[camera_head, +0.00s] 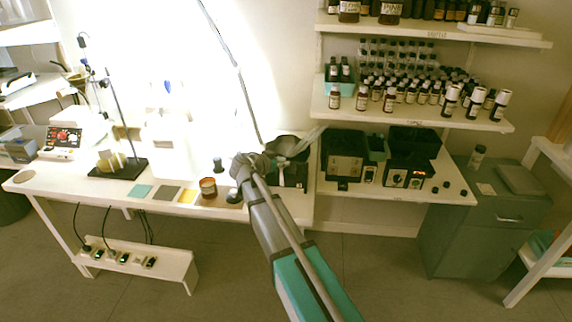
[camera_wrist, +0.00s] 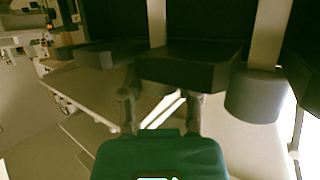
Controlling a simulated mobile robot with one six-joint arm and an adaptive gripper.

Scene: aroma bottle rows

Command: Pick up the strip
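My gripper (camera_wrist: 160,100) shows in the wrist view, with its two grey fingers apart and its green body below. A narrow bright white band runs slantwise between the fingers; I cannot tell whether it is the strip or a lit surface beyond. A dark box-shaped thing (camera_wrist: 185,68) fills the view just past the fingertips. I cannot tell whether the fingers touch it. In the head view my arm reaches up to the right end of the white bench (camera_head: 70,187), and its end is hard to make out. No strip is clearly seen there.
A brown jar (camera_head: 208,188) stands on the bench left of my arm, near flat coloured squares (camera_head: 166,193). Black devices (camera_head: 408,174) stand on the lower right surface. Shelves above hold rows of bottles (camera_head: 388,100). A grey cabinet (camera_head: 490,215) stands at right.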

